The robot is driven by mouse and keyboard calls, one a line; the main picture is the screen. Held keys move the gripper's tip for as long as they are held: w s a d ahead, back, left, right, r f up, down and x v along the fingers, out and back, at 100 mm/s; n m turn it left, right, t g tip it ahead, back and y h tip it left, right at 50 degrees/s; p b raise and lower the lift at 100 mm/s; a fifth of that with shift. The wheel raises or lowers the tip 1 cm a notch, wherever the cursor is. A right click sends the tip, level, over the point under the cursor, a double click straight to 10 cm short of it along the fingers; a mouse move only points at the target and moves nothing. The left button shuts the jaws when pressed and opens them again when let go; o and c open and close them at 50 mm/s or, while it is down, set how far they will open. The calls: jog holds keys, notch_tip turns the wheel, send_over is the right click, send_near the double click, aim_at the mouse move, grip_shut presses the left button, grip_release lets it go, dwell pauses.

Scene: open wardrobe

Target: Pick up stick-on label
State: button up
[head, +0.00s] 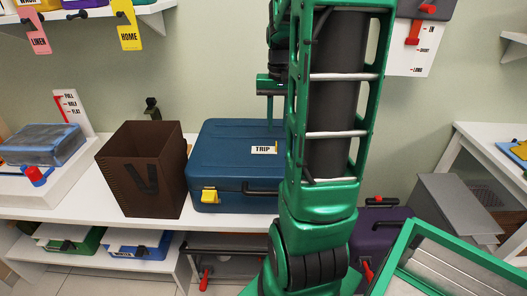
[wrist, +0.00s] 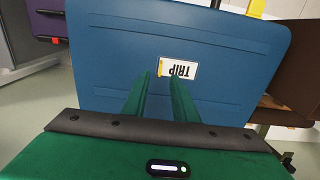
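The stick-on label (head: 264,150) is a small white rectangle with the black word TRIP. It lies on the lid of a blue case (head: 225,150) on the white bench. In the wrist view the label (wrist: 182,70) appears upside down with a yellow strip at its left end. My gripper (wrist: 162,77) is open and empty, its two green fingers pointing toward the lid. The right fingertip overlaps the label's lower edge in that view; whether it touches cannot be told. In the head view my arm hides part of the case and most of the gripper.
A dark brown box (head: 148,170) stands close left of the case. A blue-grey folded item (head: 42,143) sits further left. A purple case (head: 378,240) and grey box (head: 455,205) are at the right. Tags (head: 128,28) hang from the shelf above.

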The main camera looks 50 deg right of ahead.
aim_at(264, 147)
jog(key=shift+w+f, duration=0.15)
jog(key=shift+f, duration=3.4)
grip_shut()
